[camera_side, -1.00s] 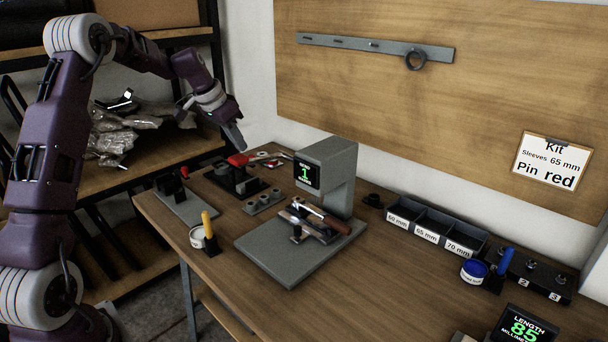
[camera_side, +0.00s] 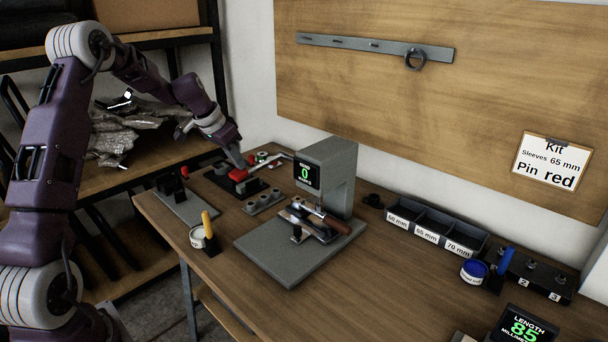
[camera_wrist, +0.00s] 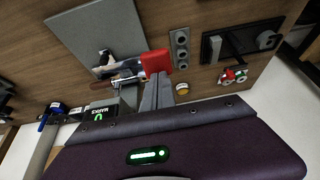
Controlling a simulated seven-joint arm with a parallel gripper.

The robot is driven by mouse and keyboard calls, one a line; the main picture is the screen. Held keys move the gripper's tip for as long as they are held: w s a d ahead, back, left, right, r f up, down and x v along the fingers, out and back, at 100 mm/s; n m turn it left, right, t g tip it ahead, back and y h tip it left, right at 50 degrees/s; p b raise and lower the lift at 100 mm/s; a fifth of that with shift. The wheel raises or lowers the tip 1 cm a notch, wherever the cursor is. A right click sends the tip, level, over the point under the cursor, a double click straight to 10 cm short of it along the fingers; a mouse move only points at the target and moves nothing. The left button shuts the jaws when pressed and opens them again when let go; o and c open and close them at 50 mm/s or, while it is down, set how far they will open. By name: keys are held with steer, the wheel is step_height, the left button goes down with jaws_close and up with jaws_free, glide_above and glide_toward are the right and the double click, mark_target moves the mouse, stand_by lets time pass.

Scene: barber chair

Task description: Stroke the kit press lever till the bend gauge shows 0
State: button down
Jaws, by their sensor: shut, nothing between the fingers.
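The bend gauge (camera_side: 307,174) is a dark screen on the grey gauge stand (camera_side: 340,160) and reads 0; a 0 also shows in the wrist view (camera_wrist: 98,116). The red lever handle (camera_side: 238,175) is low over the bench, left of the stand. In the wrist view the red handle (camera_wrist: 157,62) lies just beyond my fingertips. My gripper (camera_side: 240,163) is shut and empty, pointing down at the handle; its fingers also show in the wrist view (camera_wrist: 157,92). I cannot tell whether they touch the handle.
A clamp fixture (camera_side: 182,198) and a block with holes (camera_side: 263,201) stand near the handle. A yellow-handled tool (camera_side: 207,224) is at the front edge. A labelled sleeve bin (camera_side: 430,228) and a length display (camera_side: 522,325) are to the right.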

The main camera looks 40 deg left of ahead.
steer(key=shift+s+f, duration=0.1)
steer(key=shift+f, duration=0.5)
steer(key=shift+r, duration=0.1)
steer(key=r, duration=0.3)
steer(key=w+r, duration=0.1)
steer(key=r, duration=0.1)
steer(key=shift+r, duration=0.25)
step_height(320, 180, up, 6)
steer(key=w, duration=0.1)
steer(key=shift+w, duration=0.35)
steer(key=shift+d, duration=0.1)
